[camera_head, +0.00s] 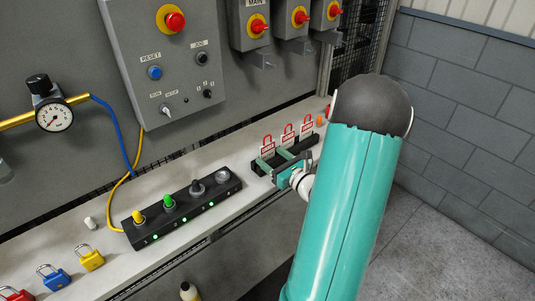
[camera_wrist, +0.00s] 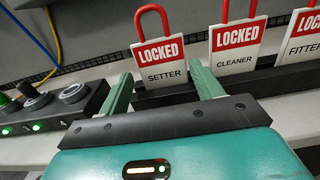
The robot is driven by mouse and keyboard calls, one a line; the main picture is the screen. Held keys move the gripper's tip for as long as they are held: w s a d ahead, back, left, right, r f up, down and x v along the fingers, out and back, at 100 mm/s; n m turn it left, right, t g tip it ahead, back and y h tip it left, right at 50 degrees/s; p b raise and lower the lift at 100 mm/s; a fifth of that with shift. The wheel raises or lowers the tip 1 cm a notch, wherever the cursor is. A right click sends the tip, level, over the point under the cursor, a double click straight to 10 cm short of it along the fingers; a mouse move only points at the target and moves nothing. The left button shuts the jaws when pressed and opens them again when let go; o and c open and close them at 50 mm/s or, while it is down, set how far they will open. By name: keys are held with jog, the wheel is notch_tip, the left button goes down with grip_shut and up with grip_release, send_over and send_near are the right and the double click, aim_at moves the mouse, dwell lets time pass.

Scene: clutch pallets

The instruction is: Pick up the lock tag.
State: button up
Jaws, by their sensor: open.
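Three red-and-white lock tags with red loops stand upright in a black rack (camera_head: 311,141) on the bench. In the wrist view they are the SETTER tag (camera_wrist: 161,60), the CLEANER tag (camera_wrist: 237,48) and the FITTER tag (camera_wrist: 305,38), cut off at the right edge. In the head view they are too small to read. My gripper (camera_wrist: 162,85) is open and empty. Its two green fingers point toward the rack, and the SETTER tag shows between them. The head view shows my gripper (camera_head: 276,160) at the rack's left part; I cannot tell whether it touches anything.
A black strip (camera_head: 180,207) with several knobs and green lights lies left of the rack. Yellow (camera_head: 90,260), blue (camera_head: 54,279) and red padlocks lie at the lower left. A grey control box (camera_head: 170,65) and isolator switches hang on the wall above. Bare bench lies behind the strip.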

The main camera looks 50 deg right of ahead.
aim_at(268, 152)
jog(key=w, duration=0.3)
jog(key=w+d, duration=0.1)
jog(key=w, duration=0.1)
jog(key=shift+r, duration=0.1)
jog(key=c, duration=0.7)
jog(key=shift+c, duration=0.2)
jog(key=shift+r, duration=0.1)
